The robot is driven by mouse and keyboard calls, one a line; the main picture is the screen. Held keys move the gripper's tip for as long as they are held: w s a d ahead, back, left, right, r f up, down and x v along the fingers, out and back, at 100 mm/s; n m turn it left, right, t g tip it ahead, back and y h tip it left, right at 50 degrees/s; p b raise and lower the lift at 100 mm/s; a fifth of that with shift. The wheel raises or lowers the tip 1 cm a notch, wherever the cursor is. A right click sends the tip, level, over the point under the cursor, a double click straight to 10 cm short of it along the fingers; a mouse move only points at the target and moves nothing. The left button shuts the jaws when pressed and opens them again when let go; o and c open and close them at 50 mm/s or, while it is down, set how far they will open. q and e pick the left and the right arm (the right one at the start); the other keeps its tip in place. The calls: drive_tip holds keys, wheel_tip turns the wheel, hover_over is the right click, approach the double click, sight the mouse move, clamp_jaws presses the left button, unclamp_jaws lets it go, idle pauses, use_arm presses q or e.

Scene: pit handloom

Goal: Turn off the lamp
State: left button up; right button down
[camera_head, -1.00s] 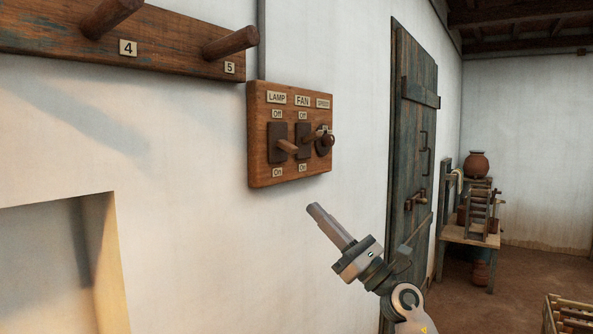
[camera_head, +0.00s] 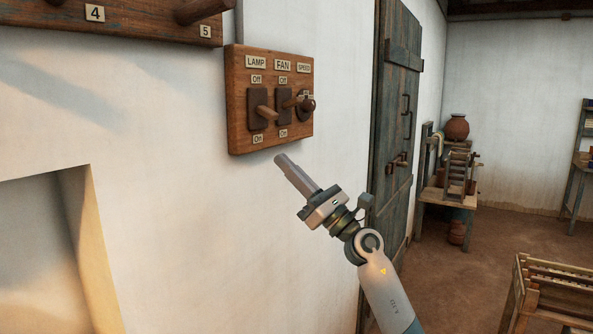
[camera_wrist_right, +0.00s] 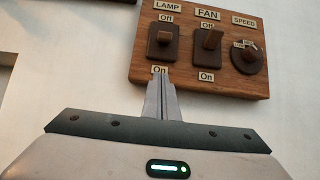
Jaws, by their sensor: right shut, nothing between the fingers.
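A wooden switch board (camera_head: 236,135) is on the white wall. Its lamp switch (camera_head: 257,98) has a peg lever between an Off label above and an On label below. The lever points out and tilts down toward On; it also shows in the wrist view (camera_wrist_right: 163,38). My right gripper (camera_head: 281,158) is shut and empty, just below the board, pointing up toward it. In the wrist view its fingertips (camera_wrist_right: 160,78) overlap the area just under the lamp's On label. I cannot tell whether they touch anything. My left gripper is not in view.
The fan switch (camera_head: 284,110) and round speed knob (camera_head: 306,106) sit right of the lamp switch. A peg rail (camera_head: 150,22) is up left, a wall niche (camera_head: 45,240) low left. A wooden door (camera_head: 393,150) stands to the right.

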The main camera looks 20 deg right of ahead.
sight(260, 108)
drive_tip(key=p+x, duration=0.1)
drive_tip(key=x, duration=0.2)
drive_tip(key=p+x, duration=0.2)
drive_tip(key=x, duration=0.1)
drive_tip(key=shift+s+d+r, duration=0.15)
drive_tip(key=shift+s+r, duration=0.05)
drive_tip(key=shift+r, duration=0.2)
drive_tip(key=shift+s+d+r+p, duration=0.2)
drive_tip(key=shift+s+r+p, duration=0.1)
drive_tip(key=shift+r+p, duration=0.3)
drive_tip(key=shift+s+d+r+p, duration=0.2)
drive_tip(key=shift+s+r+p, duration=0.1)
drive_tip(key=shift+r+p, duration=0.25)
drive_tip(key=shift+r, duration=0.1)
